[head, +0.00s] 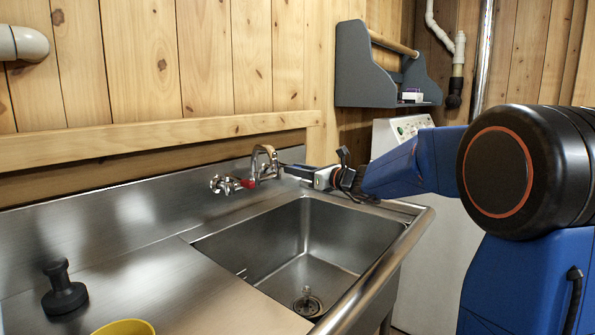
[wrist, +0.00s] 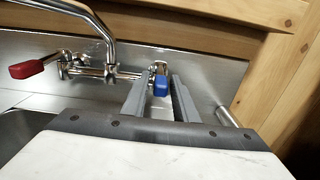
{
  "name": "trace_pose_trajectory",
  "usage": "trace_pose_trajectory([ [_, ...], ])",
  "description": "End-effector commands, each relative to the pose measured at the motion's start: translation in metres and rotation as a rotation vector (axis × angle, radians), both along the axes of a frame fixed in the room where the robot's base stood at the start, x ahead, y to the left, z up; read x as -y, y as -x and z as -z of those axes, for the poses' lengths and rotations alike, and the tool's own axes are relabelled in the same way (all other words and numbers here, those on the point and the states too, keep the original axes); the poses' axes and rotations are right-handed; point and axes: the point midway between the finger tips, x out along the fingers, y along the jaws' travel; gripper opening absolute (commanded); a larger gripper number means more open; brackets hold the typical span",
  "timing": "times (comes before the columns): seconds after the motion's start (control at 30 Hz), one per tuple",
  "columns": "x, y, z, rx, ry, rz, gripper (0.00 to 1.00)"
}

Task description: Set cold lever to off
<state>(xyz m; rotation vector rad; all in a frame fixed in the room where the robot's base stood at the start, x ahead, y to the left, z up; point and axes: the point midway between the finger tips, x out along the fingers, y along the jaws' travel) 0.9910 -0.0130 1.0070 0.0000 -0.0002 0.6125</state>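The cold lever with a blue handle (wrist: 160,86) is on the right side of the metal wall faucet (wrist: 108,52). In the wrist view my gripper (wrist: 161,82) points at the faucet, with its fingers apart on either side of the blue handle. I cannot tell whether either finger touches it. The red-handled lever (wrist: 29,67) sticks out at the left of the faucet, and shows in the head view (head: 248,184) too. In the head view my gripper (head: 291,170) is beside the faucet (head: 263,160), and the blue handle cannot be made out there.
The steel sink basin (head: 300,235) lies below and in front of the faucet. A black plunger-like object (head: 64,292) and a yellow bowl (head: 125,328) are on the left counter. A grey wall shelf (head: 365,75) hangs above to the right. A white appliance (head: 430,250) stands right of the sink.

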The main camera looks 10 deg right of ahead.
Motion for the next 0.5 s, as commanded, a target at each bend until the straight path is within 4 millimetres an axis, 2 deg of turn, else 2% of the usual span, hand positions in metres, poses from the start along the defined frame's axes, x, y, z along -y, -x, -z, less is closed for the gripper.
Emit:
trace_pose_trajectory([
  [0.33, 0.001, 0.001, 0.0, 0.0, 0.0, 0.0, 0.34],
  [0.5, 0.009, 0.012, -0.001, 0.001, 0.0, 0.001, 0.34],
])
